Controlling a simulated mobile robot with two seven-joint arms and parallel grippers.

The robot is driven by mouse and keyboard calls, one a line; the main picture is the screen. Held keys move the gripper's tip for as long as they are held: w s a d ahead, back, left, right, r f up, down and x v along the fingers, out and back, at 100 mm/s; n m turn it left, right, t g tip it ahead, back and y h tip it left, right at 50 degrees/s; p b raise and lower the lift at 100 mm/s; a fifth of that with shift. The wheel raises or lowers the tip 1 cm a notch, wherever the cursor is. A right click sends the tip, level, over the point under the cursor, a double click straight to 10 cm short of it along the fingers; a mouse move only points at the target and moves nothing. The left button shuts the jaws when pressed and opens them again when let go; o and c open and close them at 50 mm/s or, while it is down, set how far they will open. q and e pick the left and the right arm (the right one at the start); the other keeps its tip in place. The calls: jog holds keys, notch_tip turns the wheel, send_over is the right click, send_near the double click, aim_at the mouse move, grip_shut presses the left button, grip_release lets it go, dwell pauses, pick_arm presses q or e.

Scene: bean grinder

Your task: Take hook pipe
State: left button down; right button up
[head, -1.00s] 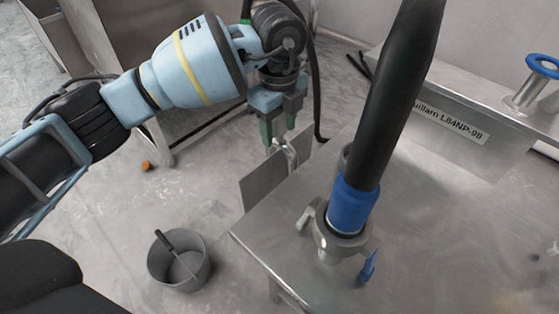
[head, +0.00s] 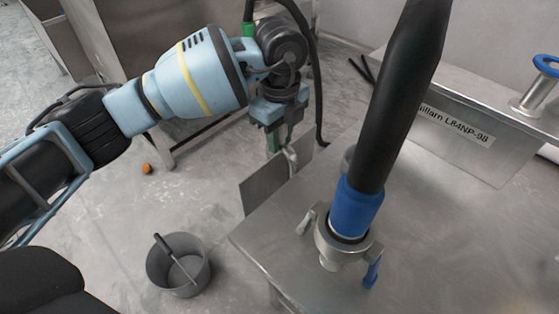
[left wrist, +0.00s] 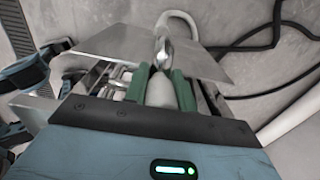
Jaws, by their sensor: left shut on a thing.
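The hook pipe (head: 291,160) is a small, shiny metal piece at the plate by the table's far left corner in the head view. In the left wrist view, a pale curved hook pipe (left wrist: 182,21) rises behind the plate, and a rounded grey part lies between the green fingers. My left gripper (head: 283,142) points down and is shut on this piece; its fingers also show in the left wrist view (left wrist: 160,88). The pipe's lower part is largely hidden by the fingers. My right gripper is not in view.
A flat metal plate (head: 262,187) stands by the metal table (head: 420,240). A thick black hose (head: 402,95) with a blue cuff (head: 354,208) rises from a clamped fitting near the table's front edge. A grey bucket (head: 160,272) holding a stick stands on the floor. Dark cables run behind my gripper.

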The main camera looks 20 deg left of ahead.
pick_arm(q)
jog(key=shift+r, duration=0.1)
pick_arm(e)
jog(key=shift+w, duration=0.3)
